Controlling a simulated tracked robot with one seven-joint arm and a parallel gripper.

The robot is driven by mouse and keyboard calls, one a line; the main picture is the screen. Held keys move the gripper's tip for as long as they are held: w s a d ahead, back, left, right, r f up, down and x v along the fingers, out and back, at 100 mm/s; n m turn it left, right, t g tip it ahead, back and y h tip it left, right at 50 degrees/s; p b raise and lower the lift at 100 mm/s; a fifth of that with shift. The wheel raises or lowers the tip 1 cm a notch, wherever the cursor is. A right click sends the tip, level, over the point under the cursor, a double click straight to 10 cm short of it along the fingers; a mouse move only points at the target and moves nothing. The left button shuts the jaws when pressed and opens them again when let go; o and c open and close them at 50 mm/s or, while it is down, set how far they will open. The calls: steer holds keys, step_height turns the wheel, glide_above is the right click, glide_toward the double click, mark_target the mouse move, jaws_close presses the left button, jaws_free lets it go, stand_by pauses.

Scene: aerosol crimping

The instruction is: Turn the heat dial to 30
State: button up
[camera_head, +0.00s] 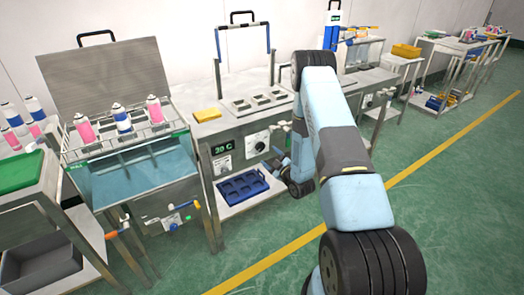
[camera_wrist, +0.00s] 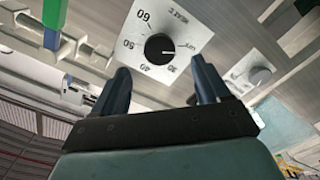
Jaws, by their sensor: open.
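The heat dial (camera_wrist: 160,48) is a round black knob on a white plate marked HEAT C, with 60, 50, 40 and 30 around it. I cannot tell its pointer's exact setting. My gripper (camera_wrist: 160,66) is open in the wrist view, one finger on each side below the dial; contact is not visible. In the head view the white dial plate (camera_head: 257,143) is on the steel bench front, and my gripper (camera_head: 279,160) is just to its lower right. The green display (camera_head: 222,148) left of the dial appears to read 30 C.
Another knob (camera_wrist: 260,75) sits on a second white plate to the right. A water bath (camera_head: 140,180) with several spray cans stands left of the bench. A blue tray (camera_head: 243,188) lies on the shelf below. Floor in front is clear.

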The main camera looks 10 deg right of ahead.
mark_target(261, 149)
steer(key=x, duration=0.7)
steer(key=shift+w, duration=0.15)
steer(key=shift+c, duration=0.3)
steer(key=c, duration=0.9)
steer(key=shift+a+f, duration=0.1)
steer(key=shift+a, duration=0.15)
steer(key=shift+c, duration=0.4)
steer(key=shift+d, duration=0.1)
steer(key=shift+m, duration=0.4)
steer(key=m, duration=0.4)
steer(key=shift+f+m, duration=0.1)
steer(key=shift+m, duration=0.3)
steer(key=m, duration=0.6)
